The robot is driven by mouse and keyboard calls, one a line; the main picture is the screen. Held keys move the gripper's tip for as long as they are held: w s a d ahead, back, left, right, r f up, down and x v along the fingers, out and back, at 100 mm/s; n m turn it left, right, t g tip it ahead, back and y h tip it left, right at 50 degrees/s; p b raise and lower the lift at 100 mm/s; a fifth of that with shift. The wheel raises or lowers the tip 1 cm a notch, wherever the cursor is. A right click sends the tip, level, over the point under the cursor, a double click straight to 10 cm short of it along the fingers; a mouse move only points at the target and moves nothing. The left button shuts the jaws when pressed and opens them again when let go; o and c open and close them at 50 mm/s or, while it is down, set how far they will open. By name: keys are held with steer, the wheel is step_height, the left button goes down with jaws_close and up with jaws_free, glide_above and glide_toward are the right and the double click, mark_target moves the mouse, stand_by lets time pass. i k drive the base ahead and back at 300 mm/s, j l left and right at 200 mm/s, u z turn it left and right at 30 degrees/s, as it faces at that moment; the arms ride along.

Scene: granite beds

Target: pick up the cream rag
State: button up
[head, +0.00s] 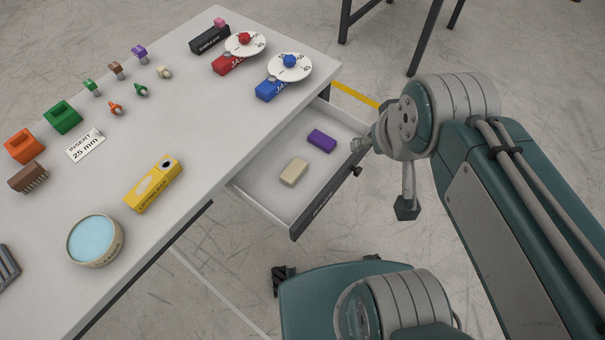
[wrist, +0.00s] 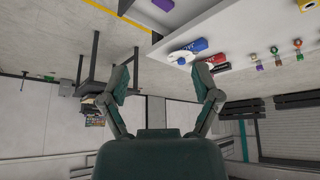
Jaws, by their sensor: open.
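The cream rag (head: 294,172) is a small folded block lying in the open drawer (head: 259,187) in the head view. It lies nearer the front-left part of the drawer floor, apart from a purple block (head: 321,139). My gripper (wrist: 164,84) is open and empty in the wrist view, its two fingers spread wide. The cream rag does not show in the wrist view.
The drawer pulls out from under a grey table (head: 190,120), whose edge borders it. On top stand red (head: 228,63) and blue (head: 271,88) blocks with white dials, a yellow box (head: 154,183) and a round blue-topped tin (head: 95,241).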

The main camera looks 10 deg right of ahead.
mark_target(297, 168)
steer(key=u, duration=2.2)
steer(key=z, duration=1.65)
steer(key=i+j+z, duration=0.25)
steer(key=i+l, duration=0.05)
steer(key=i, duration=0.05)
